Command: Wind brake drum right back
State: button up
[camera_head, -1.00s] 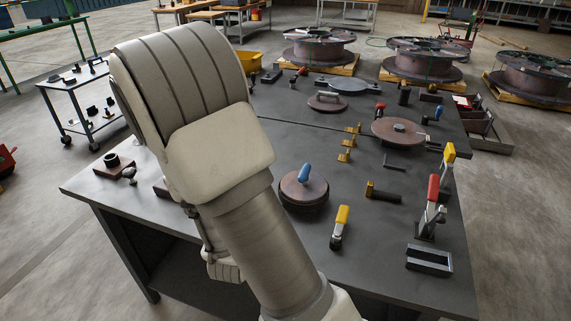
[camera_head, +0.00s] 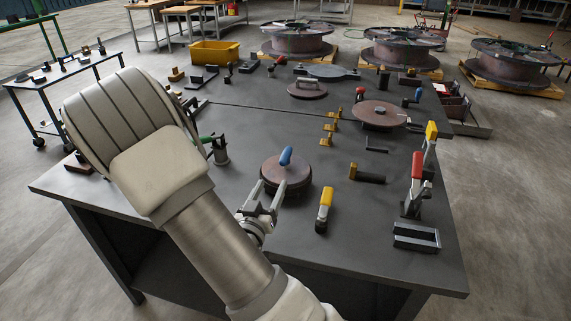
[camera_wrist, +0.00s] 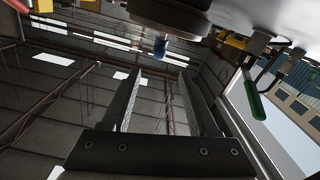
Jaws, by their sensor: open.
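A brown round drum (camera_head: 286,177) with a blue handle (camera_head: 286,155) on its top sits on the dark table near the middle. My gripper (camera_head: 268,192) is at the near side of this drum, its two fingers open and pointing towards it. The head view does not settle whether the fingers touch the drum. In the wrist view the open fingers (camera_wrist: 161,75) have nothing between them. A blue handle (camera_wrist: 160,47) shows beyond their tips, below a dark round shape at the top edge. A second brown disc (camera_head: 380,114) lies farther back right.
A yellow-handled clamp (camera_head: 325,208) stands close right of my gripper. A red-handled clamp (camera_head: 416,180) and a black bracket (camera_head: 416,237) are farther right. A green-handled clamp (camera_head: 217,149) stands left of the drum. Small brass blocks (camera_head: 328,128) sit behind it.

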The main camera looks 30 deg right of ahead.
aim_at(285, 156)
jog(key=b+x, duration=0.4)
jog(key=x, duration=1)
jog(key=shift+b, duration=0.4)
grip_shut()
dwell(0.9)
